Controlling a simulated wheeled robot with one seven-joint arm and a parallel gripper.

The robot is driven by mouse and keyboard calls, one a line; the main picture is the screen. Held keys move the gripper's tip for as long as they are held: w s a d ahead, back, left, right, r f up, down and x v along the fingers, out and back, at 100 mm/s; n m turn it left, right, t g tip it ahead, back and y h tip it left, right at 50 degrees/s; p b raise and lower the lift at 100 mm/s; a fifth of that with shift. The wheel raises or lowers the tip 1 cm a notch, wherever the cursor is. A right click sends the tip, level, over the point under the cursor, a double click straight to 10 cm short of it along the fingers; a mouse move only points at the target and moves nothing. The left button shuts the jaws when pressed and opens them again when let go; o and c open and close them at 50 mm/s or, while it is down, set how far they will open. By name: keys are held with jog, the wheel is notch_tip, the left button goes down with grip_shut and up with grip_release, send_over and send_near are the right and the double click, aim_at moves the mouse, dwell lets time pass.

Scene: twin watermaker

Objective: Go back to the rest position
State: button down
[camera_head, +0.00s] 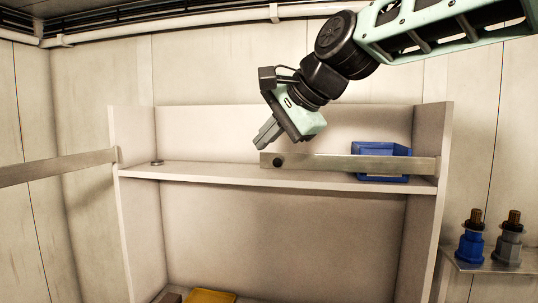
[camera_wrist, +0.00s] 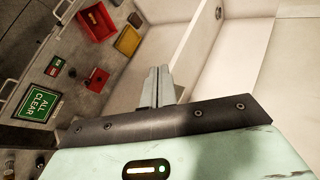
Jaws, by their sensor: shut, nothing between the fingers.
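My gripper (camera_head: 266,134) hangs from my mint-green arm in front of the upper shelf in the head view. Its fingers point down and to the left and are together, with nothing between them. In the wrist view the closed fingers (camera_wrist: 159,86) stand up in the middle over the cabinet. The gripper is to the left of the blue bin (camera_head: 380,162) and apart from it. It appears close to the left end of the metal bar, but I cannot tell the gap.
The shelf (camera_head: 230,177) carries a small dark round thing (camera_head: 157,162). A metal bar (camera_head: 340,163) crosses the blue bin; another bar (camera_head: 60,166) swings out left. Blue (camera_head: 471,238) and grey (camera_head: 509,240) fittings stand right.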

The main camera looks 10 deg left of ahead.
jog(key=shift+s+r, duration=0.15)
jog(key=shift+r, duration=0.05)
dwell(0.3)
jog(key=s+d+f+n+g+h+b, duration=0.1)
jog(key=s+d+f+n+b, duration=0.15)
jog(key=s+f, duration=0.45)
jog(key=s+d+f+n+g+h+b, duration=0.1)
jog(key=s+d+f+n+h+b, duration=0.2)
jog(key=f, duration=0.7)
jog(key=s+d+f+n+g+b, duration=0.1)
jog(key=s+d+f+n, duration=0.3)
jog(key=f, duration=0.5)
jog(key=s+d+f+n+g+h+b, duration=0.2)
jog(key=s+d+f+n, duration=0.3)
jog(key=s+d+f, duration=0.7)
notch_tip(320, 180, down, 3)
jog(key=s+h+b, duration=0.1)
jog(key=s, duration=0.2)
jog(key=shift+d+r+h, duration=0.15)
jog(key=shift+h, duration=0.15)
